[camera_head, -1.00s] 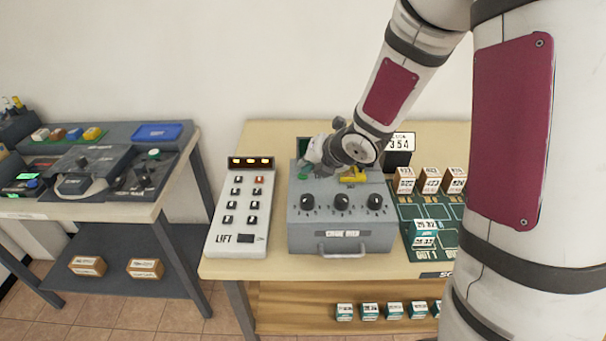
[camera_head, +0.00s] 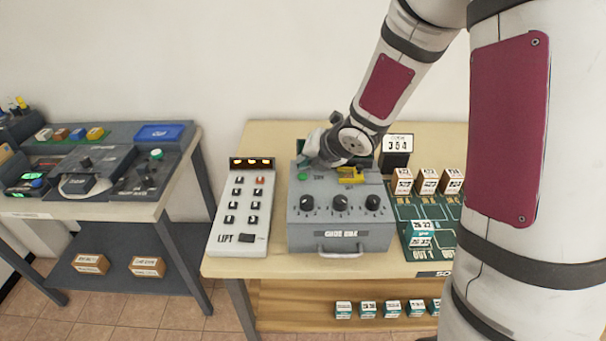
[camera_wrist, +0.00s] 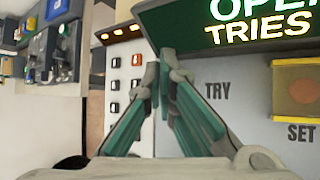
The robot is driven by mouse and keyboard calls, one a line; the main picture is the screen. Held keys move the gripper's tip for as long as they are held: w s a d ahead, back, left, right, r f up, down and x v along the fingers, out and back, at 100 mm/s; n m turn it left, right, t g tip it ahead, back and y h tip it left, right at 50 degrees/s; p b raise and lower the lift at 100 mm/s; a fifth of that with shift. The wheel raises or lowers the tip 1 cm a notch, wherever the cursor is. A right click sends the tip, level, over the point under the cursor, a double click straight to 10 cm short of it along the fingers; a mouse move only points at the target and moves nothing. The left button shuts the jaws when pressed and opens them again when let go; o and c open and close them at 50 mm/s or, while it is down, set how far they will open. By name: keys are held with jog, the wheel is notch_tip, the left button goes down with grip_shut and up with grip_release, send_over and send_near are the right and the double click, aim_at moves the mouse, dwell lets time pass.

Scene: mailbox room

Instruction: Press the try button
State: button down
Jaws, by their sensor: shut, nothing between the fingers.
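The grey box (camera_head: 341,236) with three black knobs stands on the wooden table. A small green button (camera_head: 303,177) shows at the left of its top. In the wrist view the word TRY (camera_wrist: 217,91) is printed on the grey panel, right of my fingers; no button shows beside it, and my fingers cover the panel there. My gripper (camera_head: 305,160) is over the back left of the box, just behind the green button in the picture. In the wrist view its fingers (camera_wrist: 165,62) are together and empty. I cannot tell whether they touch the panel.
A dark screen (camera_wrist: 235,25) reading OPEN and TRIES stands behind the panel. The white LIFT panel (camera_head: 240,210) is on the left. Small boxes (camera_head: 427,181) stand on a green board.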

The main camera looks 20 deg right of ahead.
aim_at(305, 174)
notch_tip(305, 174, up, 5)
jog(key=p, duration=0.4)
jog(key=shift+s+f, duration=0.1)
jog(key=shift+f, duration=0.1)
jog(key=shift+r+p, duration=0.15)
jog(key=shift+p, duration=0.15)
dwell(0.5)
